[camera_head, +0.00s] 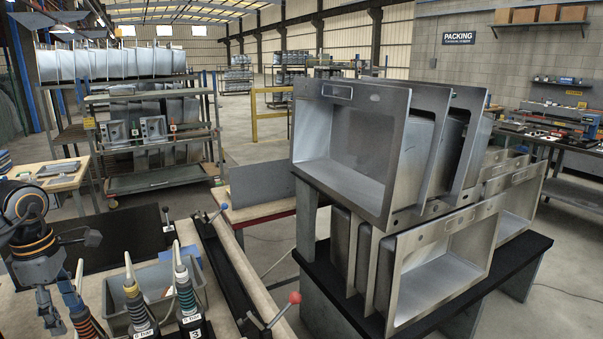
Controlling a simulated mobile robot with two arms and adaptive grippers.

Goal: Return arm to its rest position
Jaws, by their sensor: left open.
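My left arm shows at the left edge, a dark arm with orange rings around its joint. My left gripper (55,312) hangs low over the near workbench, pointing down. It is open, and I see nothing held between its fingers. The fingertips are partly lost against the dark bench items, so I cannot tell how close they are to the bench. Tools with ribbed grips and pointed nozzles (131,290) stand just to the right of it. My right gripper is not in view.
Steel sinks (345,140) are stacked on a black-topped stand (524,250) at the right. A grey bin (205,290) sits behind the nozzle tools. A lever with a red knob (295,297) stands at the bench's right side. A sink rack (150,182) stands farther back; open floor lies beyond.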

